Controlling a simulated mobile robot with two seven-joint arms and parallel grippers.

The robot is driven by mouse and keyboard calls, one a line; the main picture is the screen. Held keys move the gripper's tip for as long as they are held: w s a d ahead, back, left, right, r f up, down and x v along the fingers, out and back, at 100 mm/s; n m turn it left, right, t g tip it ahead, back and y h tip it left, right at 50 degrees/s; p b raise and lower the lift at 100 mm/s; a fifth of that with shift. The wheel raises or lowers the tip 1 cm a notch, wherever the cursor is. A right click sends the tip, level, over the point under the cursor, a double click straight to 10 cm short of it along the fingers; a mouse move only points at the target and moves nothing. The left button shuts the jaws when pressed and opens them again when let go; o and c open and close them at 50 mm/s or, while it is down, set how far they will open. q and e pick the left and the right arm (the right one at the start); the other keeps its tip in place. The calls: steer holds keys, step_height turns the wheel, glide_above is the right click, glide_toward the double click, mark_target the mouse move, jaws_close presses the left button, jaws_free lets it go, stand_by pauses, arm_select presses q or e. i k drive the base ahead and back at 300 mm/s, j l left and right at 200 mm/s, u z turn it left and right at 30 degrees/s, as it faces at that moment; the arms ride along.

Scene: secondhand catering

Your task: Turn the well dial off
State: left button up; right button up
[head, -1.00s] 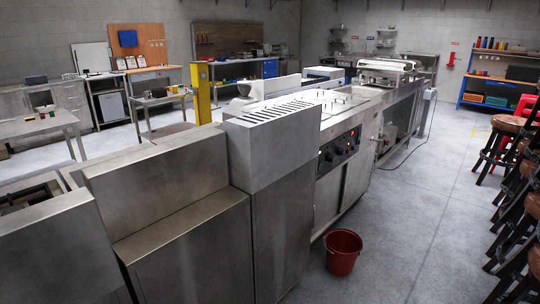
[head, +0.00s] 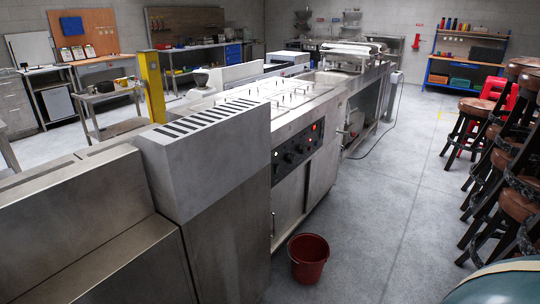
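A dark control panel (head: 298,147) with several round black dials and small lit red lamps is on the front of the steel counter unit (head: 314,108). I cannot tell which dial is the well dial or how any dial is set. A white top with several small upright handles (head: 255,97) lies above the panel. Neither of my grippers is in the head view.
A red bucket (head: 308,259) stands on the floor in front of the unit. A vented steel cabinet (head: 205,165) fills the near left. Stacked stools (head: 515,150) line the right. The grey floor (head: 400,190) between is clear. A rounded dark green thing (head: 505,285) is at bottom right.

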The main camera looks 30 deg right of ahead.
mark_target(291, 158)
steer(key=i+l+u, duration=0.15)
steer(key=l, duration=0.2)
steer(key=i+l+u, duration=0.15)
steer(key=l, duration=0.15)
steer(key=i+l+u, duration=0.1)
steer(key=l, duration=0.3)
steer(key=i+l, duration=0.15)
steer(key=l, duration=0.25)
steer(key=i+l, duration=0.1)
steer(key=l, duration=0.3)
steer(key=i+l+u, duration=0.1)
steer(key=l, duration=0.35)
steer(key=i+l, duration=0.15)
steer(key=l, duration=0.25)
steer(key=i+l, duration=0.15)
steer(key=l, duration=0.3)
steer(key=i+l, duration=0.1)
steer(key=l, duration=0.3)
steer(key=i+l+u, duration=0.1)
steer(key=l, duration=0.35)
